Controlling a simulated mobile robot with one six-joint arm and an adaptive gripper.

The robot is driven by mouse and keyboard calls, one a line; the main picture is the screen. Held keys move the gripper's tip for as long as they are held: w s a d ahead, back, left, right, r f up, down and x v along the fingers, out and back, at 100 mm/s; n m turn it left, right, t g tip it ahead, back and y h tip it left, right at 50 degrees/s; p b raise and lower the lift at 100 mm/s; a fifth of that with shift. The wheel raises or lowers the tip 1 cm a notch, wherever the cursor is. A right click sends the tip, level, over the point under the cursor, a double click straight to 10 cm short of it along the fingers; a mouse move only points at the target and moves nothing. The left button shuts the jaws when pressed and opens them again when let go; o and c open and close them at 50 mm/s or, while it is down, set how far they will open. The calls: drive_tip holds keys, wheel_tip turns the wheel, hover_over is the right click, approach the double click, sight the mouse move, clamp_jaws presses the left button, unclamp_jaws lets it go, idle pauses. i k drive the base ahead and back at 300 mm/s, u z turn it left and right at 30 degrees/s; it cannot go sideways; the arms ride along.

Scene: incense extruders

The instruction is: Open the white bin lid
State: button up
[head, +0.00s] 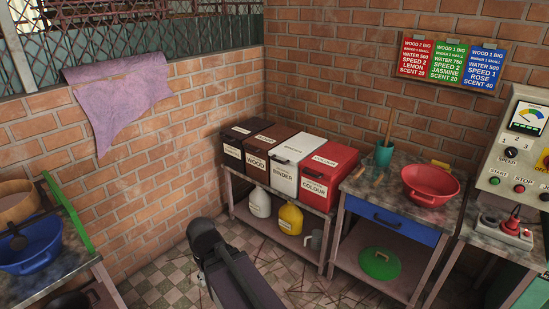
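The white bin (284,180) labelled "BINDER" stands in a row of bins on a low shelf table against the brick wall. Its white lid (300,146) lies flat on top and looks shut. A small dark handle shows at the lid's front edge. A dark link of my arm shows at the bottom centre, in front of the shelf and apart from the bins. My gripper does not show, so its state is hidden.
A brown bin (257,162) and a red bin (327,178) flank the white one. A white jug (260,202) and yellow jug (290,218) stand below. A table with a red bowl (431,184) is to the right. Tiled floor lies in front.

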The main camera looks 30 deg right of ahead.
sight(294, 149)
drive_tip(key=z, duration=0.25)
drive_tip(key=i, duration=1.1)
drive_tip(key=z, duration=0.45)
